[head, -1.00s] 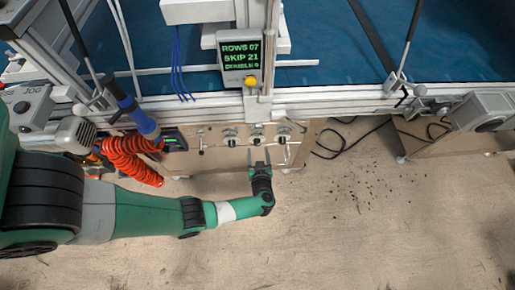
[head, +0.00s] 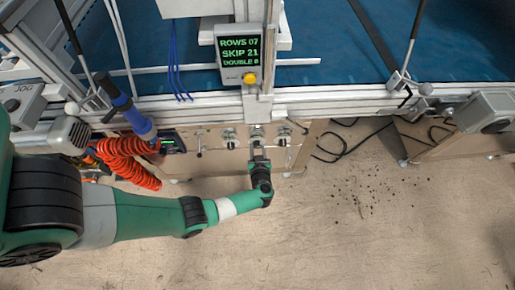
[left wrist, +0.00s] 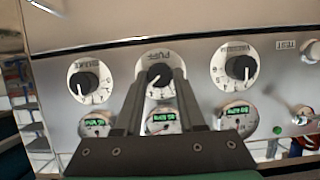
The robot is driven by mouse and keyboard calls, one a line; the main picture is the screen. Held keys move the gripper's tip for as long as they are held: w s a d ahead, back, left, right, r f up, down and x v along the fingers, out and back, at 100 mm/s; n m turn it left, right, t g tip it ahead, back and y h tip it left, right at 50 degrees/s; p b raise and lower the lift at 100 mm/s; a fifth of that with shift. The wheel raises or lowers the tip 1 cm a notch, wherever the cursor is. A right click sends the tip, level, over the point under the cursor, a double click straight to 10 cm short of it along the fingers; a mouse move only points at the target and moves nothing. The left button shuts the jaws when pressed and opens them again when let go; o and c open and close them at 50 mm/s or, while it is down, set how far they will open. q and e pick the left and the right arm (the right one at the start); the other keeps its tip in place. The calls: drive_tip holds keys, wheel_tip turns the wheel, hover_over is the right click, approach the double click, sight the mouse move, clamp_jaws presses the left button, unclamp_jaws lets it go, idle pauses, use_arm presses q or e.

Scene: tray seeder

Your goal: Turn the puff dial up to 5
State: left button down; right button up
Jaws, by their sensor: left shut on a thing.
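The puff dial (left wrist: 159,80) is the middle one of three round dials on the metal panel (left wrist: 110,58) in the left wrist view. It has a black knob with a white pointer on a white scale, and the word PUFF stands above it. The pointer slants down and left; I cannot read the scale figure. In the head view the puff dial (head: 257,131) is partly hidden by my gripper. My left gripper (head: 258,147) is shut on its knob, with one finger on each side, as the left wrist view also shows (left wrist: 160,78). My right gripper is not in view.
Similar dials stand to the left (left wrist: 84,82) and right (left wrist: 236,70). Small green displays (left wrist: 163,118) sit below the dials. A coiled orange hose (head: 128,160) hangs left of the panel. A screen (head: 240,52) stands above. The floor in front is clear apart from scattered dark specks.

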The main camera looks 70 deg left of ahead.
use_arm(q)
drive_tip(key=shift+w+m+g+p, duration=0.1)
drive_tip(key=shift+m+g+p, duration=0.25)
drive_tip(key=shift+m, duration=0.15)
drive_tip(key=c, duration=0.5)
unclamp_jaws()
drive_tip(key=p+v, duration=0.5)
drive_tip(key=v, duration=0.6)
drive_tip(key=shift+d+p, duration=0.35)
drive_tip(key=shift+d, duration=0.05)
